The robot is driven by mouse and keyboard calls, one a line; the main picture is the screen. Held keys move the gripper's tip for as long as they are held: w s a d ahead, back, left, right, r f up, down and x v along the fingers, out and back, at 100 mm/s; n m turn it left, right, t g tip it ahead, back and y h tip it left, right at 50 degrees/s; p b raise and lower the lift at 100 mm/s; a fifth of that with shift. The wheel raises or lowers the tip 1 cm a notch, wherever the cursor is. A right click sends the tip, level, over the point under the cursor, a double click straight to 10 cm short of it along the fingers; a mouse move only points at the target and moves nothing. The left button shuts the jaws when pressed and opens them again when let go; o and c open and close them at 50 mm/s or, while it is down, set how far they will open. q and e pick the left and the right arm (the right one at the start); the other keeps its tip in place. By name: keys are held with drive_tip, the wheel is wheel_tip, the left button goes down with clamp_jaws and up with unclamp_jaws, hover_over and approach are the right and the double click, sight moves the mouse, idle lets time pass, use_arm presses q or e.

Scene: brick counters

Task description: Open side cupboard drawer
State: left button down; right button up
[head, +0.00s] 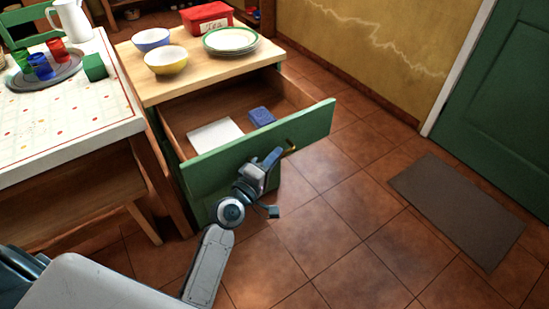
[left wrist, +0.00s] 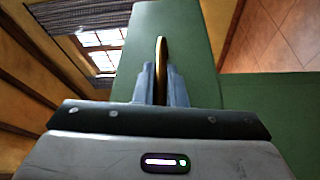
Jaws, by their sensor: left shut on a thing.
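The side cupboard (head: 150,80) has a wooden top and a green drawer (head: 220,160), which stands pulled well out. A white item (head: 214,135) and a blue item (head: 261,116) lie inside the drawer. A brass handle (head: 291,148) shows beside the fingertips. In the left wrist view the handle (left wrist: 160,60) stands between the two fingers (left wrist: 160,83), and the gripper is shut on it. My right gripper is not in view.
Bowls (head: 166,60), a stack of plates (head: 230,40) and a red tin (head: 206,18) stand on the cupboard top. A table (head: 70,115) with cups and a jug is at the left. A dark mat (head: 458,208) lies by the green door (head: 505,95). The tiled floor between is clear.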

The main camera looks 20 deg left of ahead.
use_arm(q)
drive_tip(key=shift+a, duration=0.1)
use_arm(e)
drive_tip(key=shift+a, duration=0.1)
use_arm(q)
drive_tip(key=c, duration=1.5)
unclamp_jaws()
drive_tip(key=b+v, duration=0.1)
drive_tip(key=v, duration=0.9)
drive_tip(key=shift+s+f+b, duration=0.1)
drive_tip(key=shift+s+b, duration=0.25)
drive_tip(key=shift+s, duration=0.05)
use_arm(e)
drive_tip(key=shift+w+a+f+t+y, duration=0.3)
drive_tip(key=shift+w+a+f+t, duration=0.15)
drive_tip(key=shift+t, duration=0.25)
